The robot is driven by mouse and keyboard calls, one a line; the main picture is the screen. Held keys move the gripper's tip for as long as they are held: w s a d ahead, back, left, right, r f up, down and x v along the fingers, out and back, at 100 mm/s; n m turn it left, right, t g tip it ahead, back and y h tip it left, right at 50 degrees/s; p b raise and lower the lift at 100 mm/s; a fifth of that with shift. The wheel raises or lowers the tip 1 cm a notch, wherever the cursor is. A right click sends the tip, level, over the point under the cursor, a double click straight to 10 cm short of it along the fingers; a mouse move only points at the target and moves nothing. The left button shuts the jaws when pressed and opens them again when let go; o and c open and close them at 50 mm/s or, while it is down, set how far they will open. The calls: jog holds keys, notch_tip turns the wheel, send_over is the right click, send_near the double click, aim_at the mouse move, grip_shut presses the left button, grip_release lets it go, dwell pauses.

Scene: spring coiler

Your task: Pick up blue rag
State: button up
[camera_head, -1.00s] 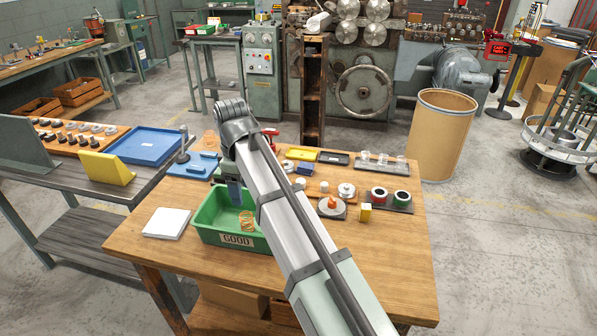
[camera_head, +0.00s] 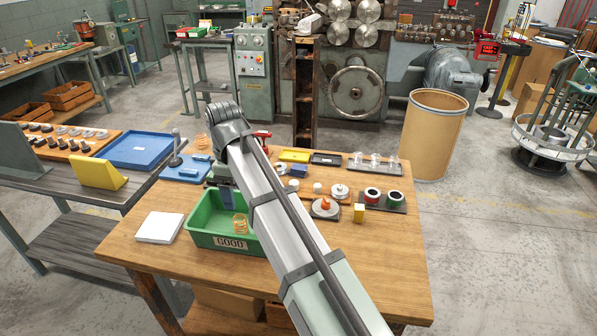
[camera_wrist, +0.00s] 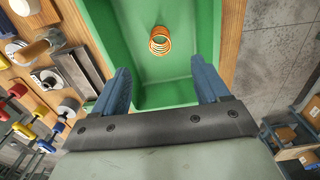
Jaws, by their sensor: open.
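My gripper (camera_head: 226,197) hangs over the green bin marked GOOD (camera_head: 236,243). In the wrist view my gripper (camera_wrist: 163,78) is open, with its two blue fingers wide apart and nothing between them. The green bin (camera_wrist: 172,93) lies below it, with an orange wire coil (camera_wrist: 160,41) inside. A small dark blue item (camera_head: 298,171) lies on the wooden table behind my arm, to the right of the gripper. It may be the blue rag, but it is too small to be sure. I cannot make out a rag in the wrist view.
A white pad (camera_head: 160,227) lies left of the bin. A blue mat (camera_head: 186,174) is at the table's back left. Spools (camera_head: 372,195), a yellow block (camera_head: 359,212) and a yellow tray (camera_head: 294,156) stand right of the arm. The table's front right is clear.

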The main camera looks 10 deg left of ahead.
jog(key=w+d+m, duration=0.2)
jog(key=w+d, duration=0.5)
jog(key=n, duration=0.2)
send_over(297, 167)
notch_tip(297, 167, down, 13)
jog(key=shift+w+r, duration=0.1)
jog(key=shift+c, duration=0.2)
jog(key=c, duration=1.1)
